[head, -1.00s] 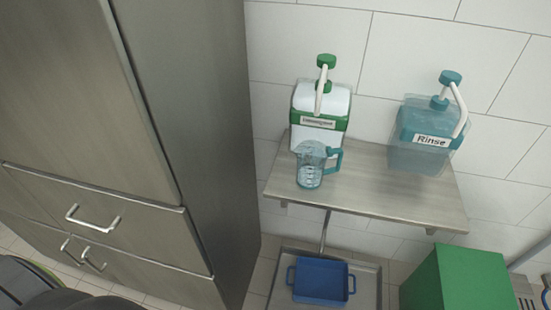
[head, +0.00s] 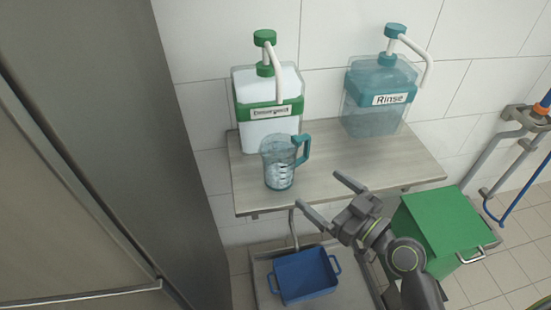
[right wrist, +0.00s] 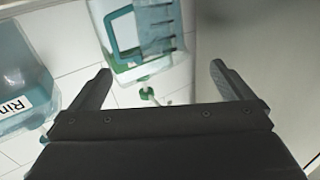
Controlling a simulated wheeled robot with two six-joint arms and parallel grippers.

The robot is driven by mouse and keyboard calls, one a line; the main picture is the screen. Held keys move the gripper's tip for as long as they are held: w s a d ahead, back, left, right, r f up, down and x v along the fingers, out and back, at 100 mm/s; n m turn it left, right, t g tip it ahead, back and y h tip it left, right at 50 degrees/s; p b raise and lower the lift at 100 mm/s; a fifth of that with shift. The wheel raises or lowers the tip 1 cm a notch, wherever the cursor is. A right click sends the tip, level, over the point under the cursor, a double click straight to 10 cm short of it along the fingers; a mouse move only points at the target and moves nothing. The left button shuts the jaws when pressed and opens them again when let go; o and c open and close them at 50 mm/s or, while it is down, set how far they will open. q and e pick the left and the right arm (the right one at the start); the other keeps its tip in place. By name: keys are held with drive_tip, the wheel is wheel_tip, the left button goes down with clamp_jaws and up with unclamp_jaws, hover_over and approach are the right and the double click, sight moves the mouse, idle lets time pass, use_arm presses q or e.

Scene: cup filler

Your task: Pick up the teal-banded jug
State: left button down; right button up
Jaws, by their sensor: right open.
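The teal-banded jug (head: 279,170) is a clear jug with a teal rim and teal handle. It stands upright on the shelf (head: 345,168), in front of the green-banded dispenser, its handle to the right. My right gripper (head: 323,193) is open and empty, in front of the shelf's front edge, to the right of and apart from the jug. In the right wrist view the jug (right wrist: 158,28) and its teal handle show upside down beyond the open fingers (right wrist: 160,80). My left gripper is not in view.
A green-banded dispenser (head: 268,88) stands behind the jug. A teal "Rinse" dispenser (head: 378,105) is at the shelf's right. Below are a blue tray (head: 304,275) and a green bin (head: 440,225). A tall steel cabinet (head: 170,120) stands close on the left.

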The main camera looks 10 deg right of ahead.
sight(291, 165)
drive_tip(key=p+x, duration=0.2)
drive_tip(key=x, duration=0.6)
drive_tip(key=shift+w+a, duration=0.1)
drive_tip(key=shift+w, duration=0.05)
drive_tip(key=shift+w+a, duration=0.25)
drive_tip(key=shift+w, duration=0.15)
drive_tip(key=shift+w+a+r+p, duration=0.15)
drive_tip(key=shift+w+a+p, duration=0.1)
drive_tip(key=shift+p, duration=0.15)
drive_tip(key=p+x, duration=0.1)
drive_tip(key=x, duration=0.2)
drive_tip(key=shift+w+a+r, duration=0.1)
drive_tip(key=shift+w, duration=0.1)
drive_tip(key=shift+w+a, duration=0.25)
drive_tip(key=shift+w, duration=0.15)
drive_tip(key=c, duration=1.1)
drive_tip(key=shift+c, duration=0.2)
